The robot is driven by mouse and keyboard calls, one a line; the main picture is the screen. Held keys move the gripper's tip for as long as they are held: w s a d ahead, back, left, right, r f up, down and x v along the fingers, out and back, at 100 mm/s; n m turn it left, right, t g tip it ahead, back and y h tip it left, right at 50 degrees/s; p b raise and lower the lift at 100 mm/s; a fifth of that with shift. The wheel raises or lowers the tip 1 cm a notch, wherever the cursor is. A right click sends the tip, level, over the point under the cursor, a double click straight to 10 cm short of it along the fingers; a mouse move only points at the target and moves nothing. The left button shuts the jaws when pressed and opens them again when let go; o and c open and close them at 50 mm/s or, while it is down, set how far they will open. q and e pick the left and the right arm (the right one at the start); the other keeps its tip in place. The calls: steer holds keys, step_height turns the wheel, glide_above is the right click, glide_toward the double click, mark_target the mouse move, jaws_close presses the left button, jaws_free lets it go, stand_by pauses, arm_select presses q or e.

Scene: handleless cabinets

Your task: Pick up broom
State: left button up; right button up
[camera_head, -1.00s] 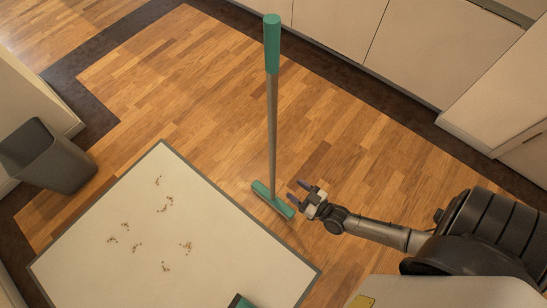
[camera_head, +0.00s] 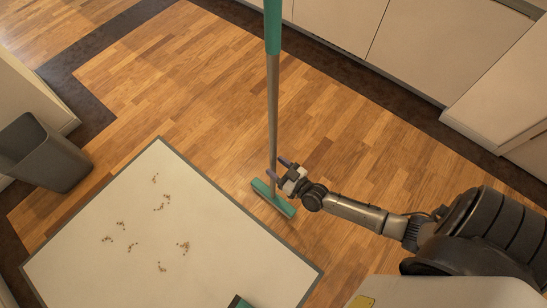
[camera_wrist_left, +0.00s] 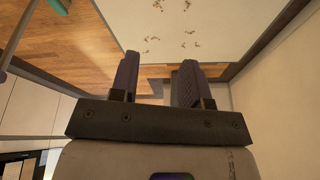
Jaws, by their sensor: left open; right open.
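The broom (camera_head: 272,110) stands upright in the head view. It has a grey pole, a teal grip (camera_head: 272,25) cut off by the top edge and a teal head (camera_head: 273,198) low down. My right gripper (camera_head: 278,168) is open at the lower pole, just above the head. One finger shows right of the pole and the other overlaps it; I cannot tell whether the pole is between them or touched. My left gripper (camera_wrist_left: 159,60) is open and empty in the left wrist view. It is not in the head view.
A pale mat (camera_head: 90,250) with a dark border holds several clusters of crumbs (camera_head: 183,246). A teal object (camera_head: 238,301) is cut off at the bottom edge. A grey bin (camera_head: 50,155) stands left. Pale cabinets (camera_head: 430,45) line the back. Wooden floor (camera_head: 200,90) is open behind the mat.

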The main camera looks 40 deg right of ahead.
steer(key=w, duration=0.2)
steer(key=w+b, duration=0.1)
steer(key=shift+w+a+f, duration=0.1)
steer(key=shift+w+a, duration=0.1)
steer(key=shift+w, duration=0.15)
steer(key=shift+c, duration=0.7)
jaws_close()
